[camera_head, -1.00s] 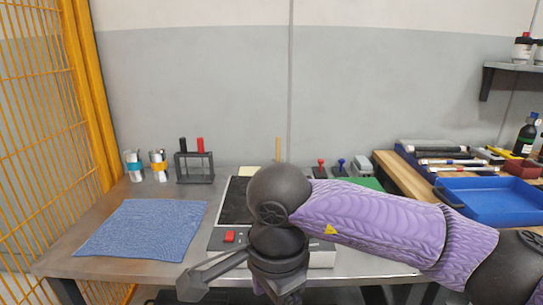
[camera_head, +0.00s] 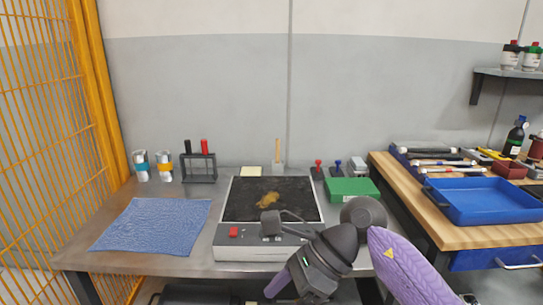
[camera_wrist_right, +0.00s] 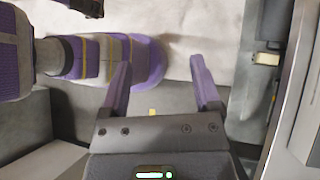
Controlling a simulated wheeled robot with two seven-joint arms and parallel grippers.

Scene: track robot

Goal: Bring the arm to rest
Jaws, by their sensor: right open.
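My right arm, with a purple sleeve, comes in from the lower right in the head view. Its wrist hangs low in front of the bench's near edge, with a purple finger (camera_head: 275,286) showing at the bottom. In the right wrist view my right gripper (camera_wrist_right: 160,68) is open, its two purple fingers apart with nothing between them. Beyond them are a grey floor and a pale surface. My left gripper does not show.
The metal bench (camera_head: 150,263) carries a blue cloth (camera_head: 155,226), a grey device with a dark, brown-smudged top (camera_head: 240,199) and red button, a green box (camera_head: 352,190), a rack (camera_head: 199,168) and cans. A blue tray (camera_head: 484,203) stands on the wooden table at right.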

